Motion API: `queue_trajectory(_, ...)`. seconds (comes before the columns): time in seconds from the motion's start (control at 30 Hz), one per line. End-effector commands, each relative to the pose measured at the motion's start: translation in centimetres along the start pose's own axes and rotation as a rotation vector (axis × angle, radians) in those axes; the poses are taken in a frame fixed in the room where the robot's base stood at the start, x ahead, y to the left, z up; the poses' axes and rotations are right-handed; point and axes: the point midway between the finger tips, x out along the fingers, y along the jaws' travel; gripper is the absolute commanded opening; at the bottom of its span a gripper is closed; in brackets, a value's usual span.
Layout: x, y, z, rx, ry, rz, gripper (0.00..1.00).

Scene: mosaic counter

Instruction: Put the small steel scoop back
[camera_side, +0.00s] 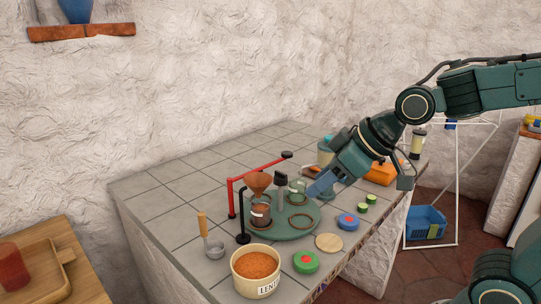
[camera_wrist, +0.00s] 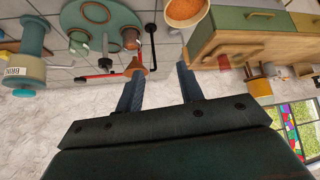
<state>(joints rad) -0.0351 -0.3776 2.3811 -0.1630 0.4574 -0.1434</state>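A small steel scoop (camera_side: 214,249) with a wooden handle (camera_side: 203,224) is at the left of the tiled counter in the side view. Its bowl is low and its handle points up, left of a black-footed post (camera_side: 243,237). I cannot tell what, if anything, supports the handle. I cannot make the scoop out with certainty in the wrist view. My gripper (camera_side: 319,187) is over the right part of the green turntable (camera_side: 290,232), well right of the scoop. In the wrist view its two blue fingers (camera_wrist: 159,92) are apart with nothing between them.
A tub of orange lentils (camera_side: 256,284) stands at the front of the counter. A red stand (camera_side: 255,172) and copper funnel (camera_side: 258,182) rise by the turntable. Green (camera_side: 306,262) and blue (camera_side: 347,222) lids and a wooden disc (camera_side: 328,243) lie nearby. The counter's back left is clear.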

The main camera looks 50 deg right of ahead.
Motion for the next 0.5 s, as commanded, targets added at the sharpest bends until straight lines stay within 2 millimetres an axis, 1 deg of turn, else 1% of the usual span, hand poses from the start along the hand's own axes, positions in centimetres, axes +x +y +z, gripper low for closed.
queue_trajectory(0.03,-1.2,0.2,1.1,0.021,-0.016,0.018,0.37)
queue_trajectory(0.1,-2.5,0.5,2.7,0.056,-0.047,0.042,0.37)
queue_trajectory(0.3,-5.9,0.9,7.3,0.161,-0.13,0.102,0.37)
queue_trajectory(0.4,-7.0,1.0,9.2,0.205,-0.161,0.123,0.37)
queue_trajectory(0.5,-7.8,1.0,10.5,0.237,-0.183,0.137,0.37)
